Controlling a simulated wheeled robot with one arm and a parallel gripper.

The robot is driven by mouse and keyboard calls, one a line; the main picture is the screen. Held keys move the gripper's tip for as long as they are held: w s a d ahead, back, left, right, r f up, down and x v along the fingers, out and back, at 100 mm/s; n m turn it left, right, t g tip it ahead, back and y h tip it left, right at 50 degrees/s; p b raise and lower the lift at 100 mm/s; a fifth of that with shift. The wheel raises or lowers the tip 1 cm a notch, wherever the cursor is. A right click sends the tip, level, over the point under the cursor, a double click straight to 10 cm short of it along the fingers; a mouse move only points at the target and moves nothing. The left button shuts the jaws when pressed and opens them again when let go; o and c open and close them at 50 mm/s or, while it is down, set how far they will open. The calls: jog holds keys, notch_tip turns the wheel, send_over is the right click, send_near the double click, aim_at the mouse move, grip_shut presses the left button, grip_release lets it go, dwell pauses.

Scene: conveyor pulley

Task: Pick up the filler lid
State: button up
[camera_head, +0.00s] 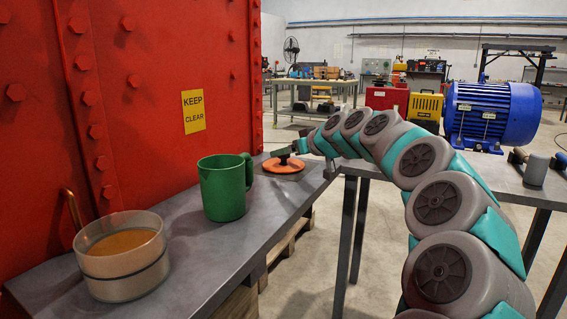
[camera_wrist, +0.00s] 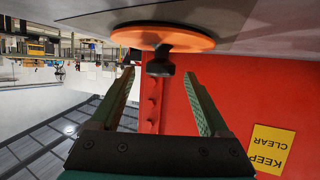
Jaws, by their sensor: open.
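The filler lid is an orange disc (camera_head: 284,167) with a dark knob, lying on the far end of the grey bench beside the red wall. In the wrist view, which is upside down, the orange lid (camera_wrist: 163,36) is at the top centre with its black knob (camera_wrist: 160,64) pointing at my gripper. My gripper (camera_wrist: 158,71) is open, with one green finger on each side of the knob's line and the knob between the fingertips in the picture. No finger visibly touches it. In the head view my gripper (camera_head: 283,152) is small at the lid.
A green mug (camera_head: 224,188) stands on the bench nearer than the lid. A glass bowl (camera_head: 122,255) of amber liquid with a copper-coloured handle is at the near end. The red wall (camera_head: 150,60) bounds the left. A blue motor (camera_head: 492,112) sits on the right table.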

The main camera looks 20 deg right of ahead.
jog(key=shift+w+a+f, duration=0.1)
jog(key=shift+w+f, duration=0.05)
jog(key=shift+w, duration=0.25)
grip_shut()
dwell(0.4)
